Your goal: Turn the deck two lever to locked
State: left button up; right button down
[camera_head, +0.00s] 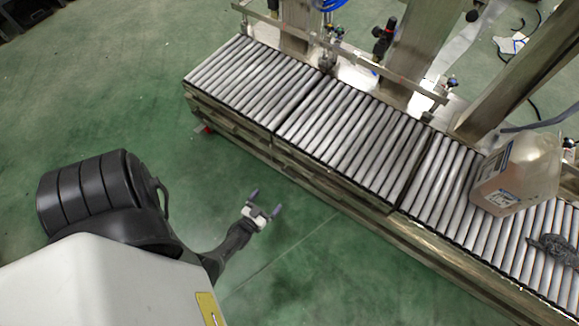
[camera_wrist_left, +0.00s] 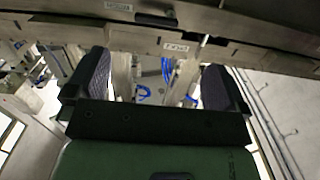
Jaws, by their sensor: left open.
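My left gripper (camera_head: 266,202) is open and empty in the head view, over the green floor and apart from the front side of the roller conveyor (camera_head: 345,129). In the left wrist view its two dark fingers stand wide apart, with nothing between them (camera_wrist_left: 156,68). Beyond them a metal beam (camera_wrist_left: 255,50) carries a small white label (camera_wrist_left: 175,47) and another label (camera_wrist_left: 118,6), both too small to read surely. A dark bar (camera_wrist_left: 156,19) shows near the upper label; I cannot tell whether it is the deck two lever. No lever is clear in the head view.
Metal posts (camera_head: 410,50) and a rail stand behind the conveyor.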

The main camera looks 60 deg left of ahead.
aim_at(288, 173)
pick_arm(q)
jog(key=shift+t, duration=0.3)
jog(key=shift+r+b+x, duration=0.2)
jog(key=shift+b+x, duration=0.95)
jog(key=shift+x, duration=2.45)
jog(key=shift+r+b+x, duration=0.2)
jog(key=shift+b+x, duration=0.95)
jog(key=shift+x, duration=2.45)
jog(key=shift+w+d, duration=0.1)
jog(key=shift+c, duration=0.3)
jog(key=c, duration=0.8)
